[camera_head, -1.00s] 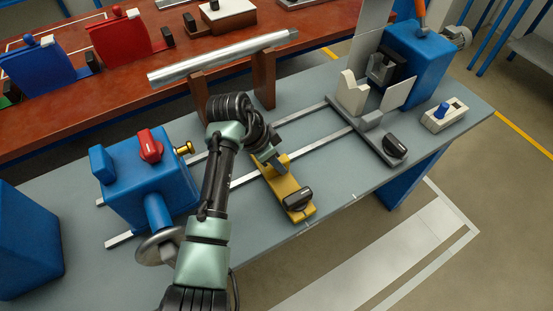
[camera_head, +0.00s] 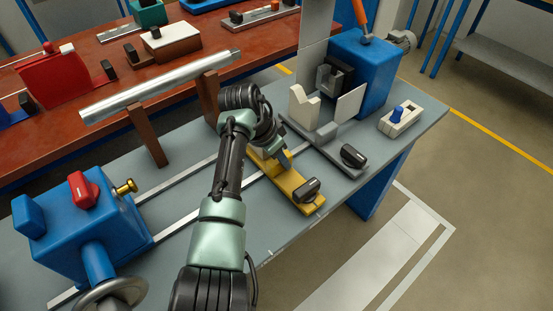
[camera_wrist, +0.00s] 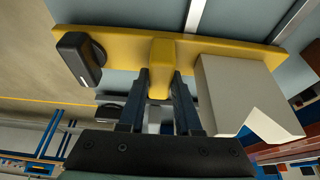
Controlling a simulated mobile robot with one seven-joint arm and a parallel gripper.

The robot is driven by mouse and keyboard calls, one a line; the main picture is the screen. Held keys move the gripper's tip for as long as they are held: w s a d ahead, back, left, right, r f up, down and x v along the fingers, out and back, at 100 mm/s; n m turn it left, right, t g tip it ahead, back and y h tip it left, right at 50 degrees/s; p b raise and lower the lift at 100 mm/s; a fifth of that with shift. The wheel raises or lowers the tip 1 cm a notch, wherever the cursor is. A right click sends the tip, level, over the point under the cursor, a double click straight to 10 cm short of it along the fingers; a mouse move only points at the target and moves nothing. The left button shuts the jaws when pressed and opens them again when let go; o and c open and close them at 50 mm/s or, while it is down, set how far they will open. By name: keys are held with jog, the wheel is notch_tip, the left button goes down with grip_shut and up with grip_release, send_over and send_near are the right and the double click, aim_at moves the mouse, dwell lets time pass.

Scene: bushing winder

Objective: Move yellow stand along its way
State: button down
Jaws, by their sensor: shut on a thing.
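The yellow stand (camera_head: 287,182) sits across two metal rails on the grey bench top. It has a black knob at its front end. In the wrist view the yellow stand (camera_wrist: 222,47) spans the top, with the black knob at left, a pale notched block (camera_wrist: 240,95) at right and a short yellow post between. My gripper (camera_head: 284,162) reaches the stand from above. In the wrist view my gripper (camera_wrist: 160,80) has its two fingers on either side of the post, shut on it. My arm hides part of the stand's far end in the head view.
A grey stand (camera_head: 322,140) with a pale notched block is close to the right on the rails. A blue machine head (camera_head: 365,75) stands behind it. A blue box (camera_head: 75,235) with a red knob is at the left end. A metal bar (camera_head: 160,88) lies on brown supports.

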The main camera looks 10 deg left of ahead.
jog(key=c, duration=0.6)
grip_release()
jog(key=shift+w+d, duration=0.2)
jog(key=shift+a+r, duration=0.1)
jog(key=shift+r, duration=0.05)
jog(key=p+v, duration=0.1)
jog(key=v, duration=1.2)
jog(key=shift+s, duration=0.1)
